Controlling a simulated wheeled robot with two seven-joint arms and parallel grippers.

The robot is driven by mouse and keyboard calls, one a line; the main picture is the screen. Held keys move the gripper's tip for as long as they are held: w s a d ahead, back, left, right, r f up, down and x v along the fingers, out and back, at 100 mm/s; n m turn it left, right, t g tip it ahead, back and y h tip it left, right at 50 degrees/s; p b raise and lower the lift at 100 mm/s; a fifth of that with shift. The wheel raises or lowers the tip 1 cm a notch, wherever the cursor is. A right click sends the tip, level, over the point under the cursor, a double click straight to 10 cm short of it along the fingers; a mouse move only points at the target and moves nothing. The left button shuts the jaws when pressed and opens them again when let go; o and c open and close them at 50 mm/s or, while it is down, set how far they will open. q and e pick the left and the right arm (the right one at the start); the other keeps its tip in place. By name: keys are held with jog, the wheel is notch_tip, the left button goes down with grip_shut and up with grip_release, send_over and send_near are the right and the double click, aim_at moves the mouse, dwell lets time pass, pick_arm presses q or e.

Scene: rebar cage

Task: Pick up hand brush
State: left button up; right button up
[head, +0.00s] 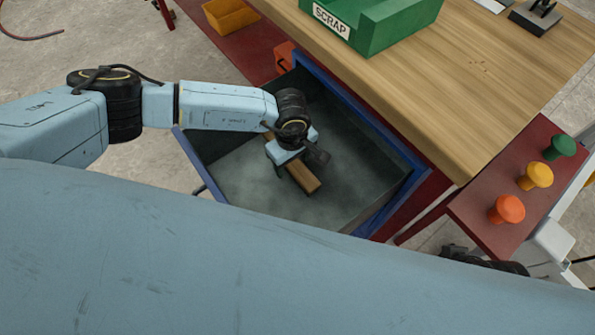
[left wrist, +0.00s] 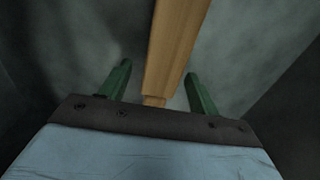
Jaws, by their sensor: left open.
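The hand brush (head: 302,177) lies in the open blue-edged drawer, its wooden part showing below my left gripper in the head view. In the left wrist view its light wooden part (left wrist: 174,45) runs between the two green fingers from the top edge down to the gripper's dark front. My left gripper (left wrist: 158,85) is open, with one finger on each side of the wood and a gap on both sides. In the head view my left gripper (head: 292,155) reaches down inside the drawer and covers part of the brush. Bristles cannot be made out. My right gripper is not seen.
The drawer (head: 387,143) has raised walls around the brush, and its grey floor is otherwise bare. A wooden workbench (head: 440,85) with a green SCRAP bin (head: 385,22) stands beside it. Green, yellow and orange knobs (head: 507,209) stand on a red shelf at right.

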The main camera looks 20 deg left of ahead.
pick_arm(q)
jog(key=shift+f, duration=0.1)
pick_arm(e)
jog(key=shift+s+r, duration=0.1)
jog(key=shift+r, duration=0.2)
pick_arm(q)
jog(key=c, duration=1.3)
jog(key=shift+c, duration=0.2)
